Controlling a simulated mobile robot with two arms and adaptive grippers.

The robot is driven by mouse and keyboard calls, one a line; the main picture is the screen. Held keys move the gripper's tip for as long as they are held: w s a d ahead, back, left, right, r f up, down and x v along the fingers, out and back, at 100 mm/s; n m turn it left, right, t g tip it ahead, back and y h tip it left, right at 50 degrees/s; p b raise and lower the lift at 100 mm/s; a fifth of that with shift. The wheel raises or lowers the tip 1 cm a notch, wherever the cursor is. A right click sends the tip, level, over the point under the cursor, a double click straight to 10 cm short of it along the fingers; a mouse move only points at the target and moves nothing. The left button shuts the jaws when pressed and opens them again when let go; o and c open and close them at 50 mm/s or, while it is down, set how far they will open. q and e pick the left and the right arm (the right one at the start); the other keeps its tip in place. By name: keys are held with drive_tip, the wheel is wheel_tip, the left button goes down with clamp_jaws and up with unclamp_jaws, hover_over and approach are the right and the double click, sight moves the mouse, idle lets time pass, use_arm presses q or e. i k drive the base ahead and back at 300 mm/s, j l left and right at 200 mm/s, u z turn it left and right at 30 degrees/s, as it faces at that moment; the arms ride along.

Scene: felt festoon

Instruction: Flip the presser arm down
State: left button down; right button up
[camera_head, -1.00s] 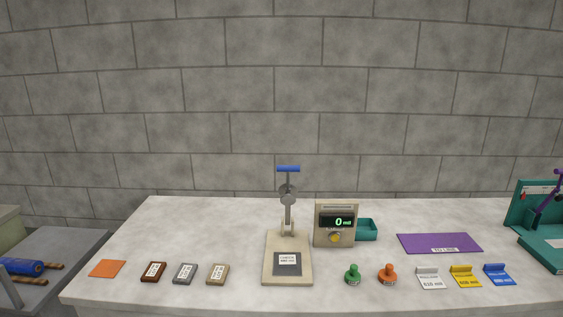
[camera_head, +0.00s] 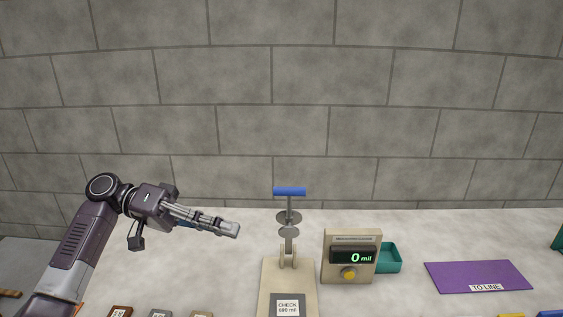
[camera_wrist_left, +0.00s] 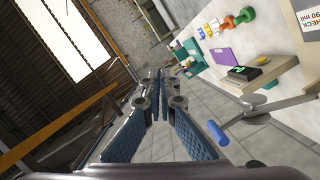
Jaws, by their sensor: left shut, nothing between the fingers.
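The presser arm (camera_head: 289,214) stands upright on its beige base (camera_head: 268,290), with a blue handle (camera_head: 289,191) across its top. My left gripper (camera_head: 236,230) comes in from the left, shut and empty, at about the height of the presser arm's discs. It is apart from the presser arm, to its left. In the left wrist view, the shut fingers (camera_wrist_left: 160,85) point forward and the blue handle shows to their lower right (camera_wrist_left: 218,133). My right gripper is not in view.
A gauge reading 0 mil (camera_head: 350,257) stands right of the presser, with a teal tray (camera_head: 389,258) behind it. A purple mat (camera_head: 478,271) lies farther right. Several small labelled blocks line the front left.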

sight(290, 217)
drive_tip(key=i, duration=0.95)
